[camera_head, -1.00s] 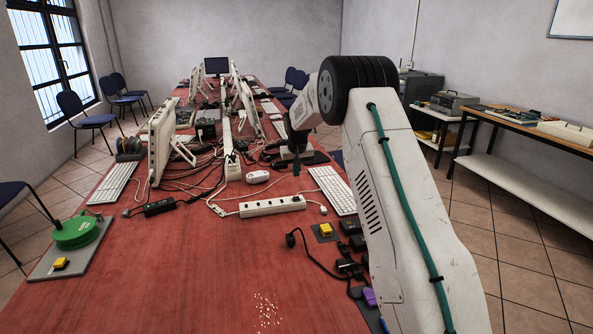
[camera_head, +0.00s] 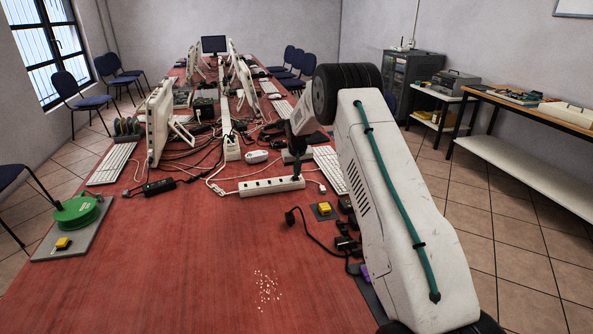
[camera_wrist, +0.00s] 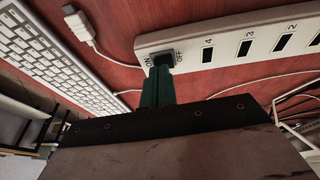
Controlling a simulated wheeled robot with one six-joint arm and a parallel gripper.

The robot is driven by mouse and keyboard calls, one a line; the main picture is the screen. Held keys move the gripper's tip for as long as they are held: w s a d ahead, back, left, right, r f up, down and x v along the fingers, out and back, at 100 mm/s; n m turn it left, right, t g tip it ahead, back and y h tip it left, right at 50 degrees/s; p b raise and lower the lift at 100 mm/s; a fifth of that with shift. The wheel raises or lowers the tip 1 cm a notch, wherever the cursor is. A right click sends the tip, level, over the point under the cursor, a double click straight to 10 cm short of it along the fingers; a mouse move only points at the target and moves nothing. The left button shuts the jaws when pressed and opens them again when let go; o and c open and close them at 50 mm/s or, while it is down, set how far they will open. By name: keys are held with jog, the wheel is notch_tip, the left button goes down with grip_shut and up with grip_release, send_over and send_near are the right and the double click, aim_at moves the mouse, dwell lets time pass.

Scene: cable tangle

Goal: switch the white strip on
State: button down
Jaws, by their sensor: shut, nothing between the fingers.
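The white strip (camera_head: 268,187) lies on the red table in the head view, in front of the clutter of cables. In the wrist view the strip (camera_wrist: 228,47) shows numbered dark slots and, at its left end, a dark switch (camera_wrist: 164,58) between the labels ON and OFF. My gripper (camera_head: 297,177) is at the right end of the strip. In the wrist view the shut green fingers of my gripper (camera_wrist: 160,72) reach the switch and partly cover it. They look to be touching or very near it; which way the switch is tipped cannot be told.
A white keyboard (camera_head: 330,168) lies just right of the strip, and a white cable plug (camera_wrist: 78,22) shows near the strip's end. A black cable with a plug (camera_head: 291,217) and a yellow-buttoned pad (camera_head: 324,209) lie in front. The table's front middle is mostly clear.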

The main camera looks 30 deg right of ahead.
jog(key=shift+s+d+f, duration=0.1)
jog(key=shift+d+f, duration=0.1)
jog(key=shift+f, duration=0.2)
jog(key=shift+a, duration=0.15)
jog(key=shift+a+f, duration=0.15)
jog(key=shift+a, duration=0.6)
jog(key=r, duration=0.4)
jog(key=shift+w+a+r, duration=0.15)
jog(key=shift+w+r, duration=0.1)
jog(key=shift+w, duration=0.05)
jog(key=d+v, duration=0.1)
jog(key=v, duration=0.9)
jog(key=shift+a, duration=0.15)
jog(key=shift+r, duration=0.1)
